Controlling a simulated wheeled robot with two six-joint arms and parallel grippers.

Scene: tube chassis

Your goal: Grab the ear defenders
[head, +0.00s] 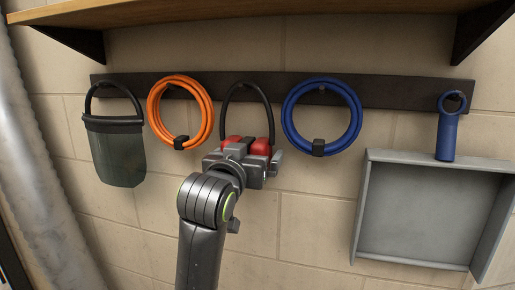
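The ear defenders (262,146) have a black headband and red cups and hang from the dark rail on the wall, near the middle of the head view. My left gripper (241,155) is in front of the cups and hides their lower part. Its fingers are mostly hidden by its own grey body, so I cannot tell whether they are open or shut, or whether they touch the cups. My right gripper is not in view.
An orange coil (154,113) and a blue coil (286,122) hang on either side. A blue handled item (447,136) hangs above a grey tray (412,264) at right. A wooden shelf (200,12) overhangs the rail.

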